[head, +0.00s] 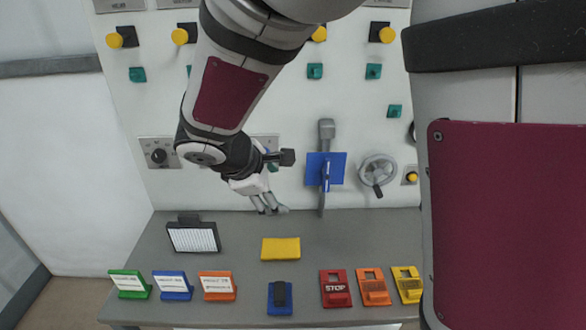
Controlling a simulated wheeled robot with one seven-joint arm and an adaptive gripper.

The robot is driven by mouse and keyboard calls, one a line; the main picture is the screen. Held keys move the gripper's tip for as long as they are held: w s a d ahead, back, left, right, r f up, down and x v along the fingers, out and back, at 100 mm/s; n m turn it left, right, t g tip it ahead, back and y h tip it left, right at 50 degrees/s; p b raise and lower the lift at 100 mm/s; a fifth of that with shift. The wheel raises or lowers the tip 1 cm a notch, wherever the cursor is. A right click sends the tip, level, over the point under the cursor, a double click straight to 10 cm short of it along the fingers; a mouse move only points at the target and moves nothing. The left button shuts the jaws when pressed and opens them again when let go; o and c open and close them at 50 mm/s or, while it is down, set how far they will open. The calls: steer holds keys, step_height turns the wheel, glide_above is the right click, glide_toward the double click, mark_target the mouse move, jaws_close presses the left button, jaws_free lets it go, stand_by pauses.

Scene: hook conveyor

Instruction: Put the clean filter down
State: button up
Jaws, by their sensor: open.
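A filter with a white ribbed face and a dark frame (194,238) rests on the grey table (340,235) at the left. It has a dark tab on its top edge. I cannot tell whether it lies flat or is tilted. My gripper (270,208) is open and empty, with its fingers pointing down. It is above the back of the table, to the right of the filter and apart from it. My arm comes down from the top of the picture and hides part of the wall panel.
A yellow block (281,248) lies mid-table. Green (130,283), blue (173,285) and orange (217,286) label stands, a blue holder (280,298) and a red STOP block (335,288) line the front. A lever (326,165) and handwheel (377,170) project from the wall panel.

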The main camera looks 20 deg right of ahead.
steer(key=s+d+r+m+y, duration=0.2)
steer(key=s+r+m, duration=0.3)
steer(key=s, duration=0.5)
steer(key=s+d+r+m+y, duration=0.2)
steer(key=s+r+m, duration=0.4)
steer(key=s, duration=0.5)
steer(key=m+y, duration=0.1)
steer(key=m, duration=0.1)
steer(key=shift+s+m+t+y, duration=0.3)
steer(key=shift+m+t+y, duration=0.1)
steer(key=shift+c, duration=0.6)
